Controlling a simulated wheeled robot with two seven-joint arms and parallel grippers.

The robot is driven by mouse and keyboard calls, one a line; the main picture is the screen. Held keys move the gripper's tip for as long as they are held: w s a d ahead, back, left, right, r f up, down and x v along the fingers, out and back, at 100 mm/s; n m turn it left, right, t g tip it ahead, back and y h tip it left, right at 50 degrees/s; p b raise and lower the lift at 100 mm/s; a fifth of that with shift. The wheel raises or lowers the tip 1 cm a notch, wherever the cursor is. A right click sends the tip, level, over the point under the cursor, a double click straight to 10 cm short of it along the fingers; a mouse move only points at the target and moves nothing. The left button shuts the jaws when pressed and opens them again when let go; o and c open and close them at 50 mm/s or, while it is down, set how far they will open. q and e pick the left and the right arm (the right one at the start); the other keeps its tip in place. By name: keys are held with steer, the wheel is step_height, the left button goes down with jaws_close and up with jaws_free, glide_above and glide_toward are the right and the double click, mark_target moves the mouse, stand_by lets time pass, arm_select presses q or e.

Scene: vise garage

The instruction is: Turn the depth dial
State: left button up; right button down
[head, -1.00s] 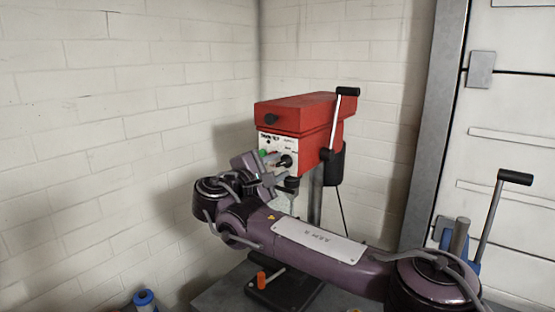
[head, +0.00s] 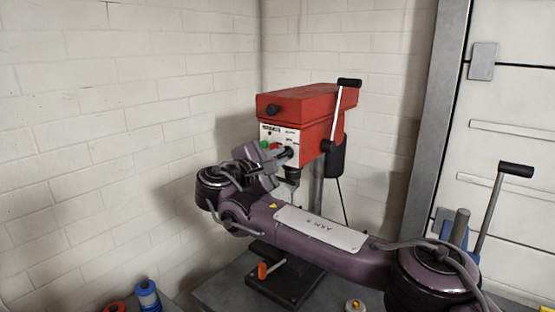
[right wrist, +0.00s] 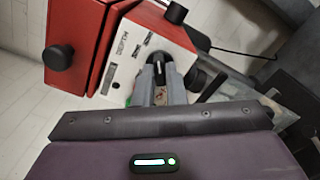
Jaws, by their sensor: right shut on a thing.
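The red drill press (head: 300,108) stands by the white brick corner, with a white front panel and several controls. The black depth dial (right wrist: 159,68) is on this panel, under the word DEPTH in the right wrist view. My right gripper (right wrist: 158,88) is shut on the dial, its grey fingers on either side of it. In the head view the right gripper (head: 280,154) is against the front panel and its wrist partly covers the controls. My left gripper is not in view.
A lever with a black handle (head: 348,83) rises on the press's right side. Its black base (head: 285,288), with an orange handle (head: 263,270), is on the bench below. Blue and red spools (head: 147,291) stand lower left. Another black-handled lever (head: 515,169) is at the right.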

steer(key=n+b, duration=0.2)
steer(key=n, duration=0.1)
steer(key=shift+f+n, duration=0.2)
steer(key=shift+n, duration=0.1)
steer(key=n+b, duration=0.1)
steer(key=n, duration=0.1)
steer(key=shift+r+n, duration=0.1)
steer(key=shift+n, duration=0.3)
steer(key=n, duration=0.2)
steer(key=shift+n, duration=0.3)
steer(key=n, duration=0.3)
steer(key=shift+a+r+n+p, duration=0.1)
steer(key=shift+n+p, duration=0.3)
steer(key=n+p, duration=0.1)
steer(key=n, duration=0.2)
steer(key=shift+n, duration=0.3)
steer(key=n+p, duration=0.2)
steer(key=n, duration=0.2)
steer(key=shift+n+p, duration=0.55)
steer(key=shift+n, duration=1.05)
